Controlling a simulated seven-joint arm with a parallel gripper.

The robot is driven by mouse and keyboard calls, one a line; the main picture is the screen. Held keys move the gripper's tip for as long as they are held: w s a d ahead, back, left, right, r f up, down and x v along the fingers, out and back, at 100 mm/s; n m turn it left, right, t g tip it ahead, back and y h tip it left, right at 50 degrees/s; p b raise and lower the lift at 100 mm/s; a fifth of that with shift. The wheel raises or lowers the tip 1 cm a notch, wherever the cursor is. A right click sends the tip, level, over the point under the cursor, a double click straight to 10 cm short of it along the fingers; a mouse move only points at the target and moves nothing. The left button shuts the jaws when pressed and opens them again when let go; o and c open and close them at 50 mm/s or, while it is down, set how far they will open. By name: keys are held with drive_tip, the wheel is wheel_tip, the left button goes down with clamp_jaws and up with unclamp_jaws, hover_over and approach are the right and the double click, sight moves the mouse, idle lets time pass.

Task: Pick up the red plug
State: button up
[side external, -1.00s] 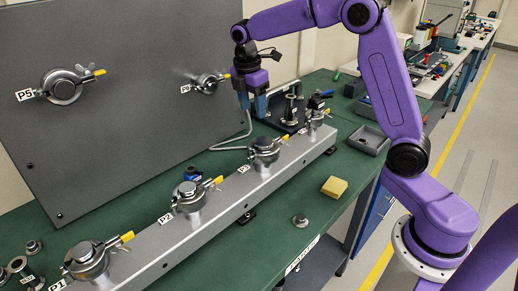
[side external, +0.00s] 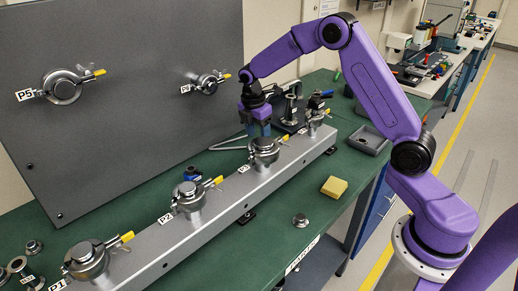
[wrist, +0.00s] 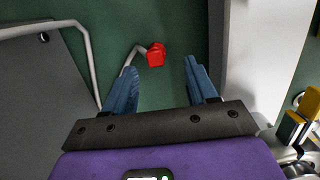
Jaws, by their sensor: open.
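The red plug (wrist: 155,54) lies on the green bench top in the wrist view, just beyond the fingertips and between their lines. A thin pale grey cable or tube runs up to its left side. My gripper (wrist: 160,68) is open, with one blue finger on each side of the gap and nothing between them. In the side external view my gripper (side external: 258,130) points down behind the grey rail, close to the P3 clamp. The red plug cannot be seen in that view.
The grey rail (side external: 150,252) with several clamped ports runs along the bench; it is right of my gripper in the wrist view (wrist: 250,60). A grey upright panel (side external: 120,110) stands on the other side. A yellow block (side external: 334,187) lies in front of the rail.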

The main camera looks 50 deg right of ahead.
drive_tip(key=shift+w+d+f, duration=0.1)
drive_tip(key=shift+d+f, duration=0.1)
drive_tip(key=shift+f, duration=0.75)
drive_tip(key=shift+w+d+f, duration=0.1)
drive_tip(key=shift+d+f, duration=0.05)
drive_tip(key=shift+f, duration=0.75)
drive_tip(key=shift+w+d+f, duration=0.1)
drive_tip(key=shift+d+f, duration=0.1)
drive_tip(key=shift+f, duration=0.75)
drive_tip(key=shift+c, duration=0.3)
clamp_jaws()
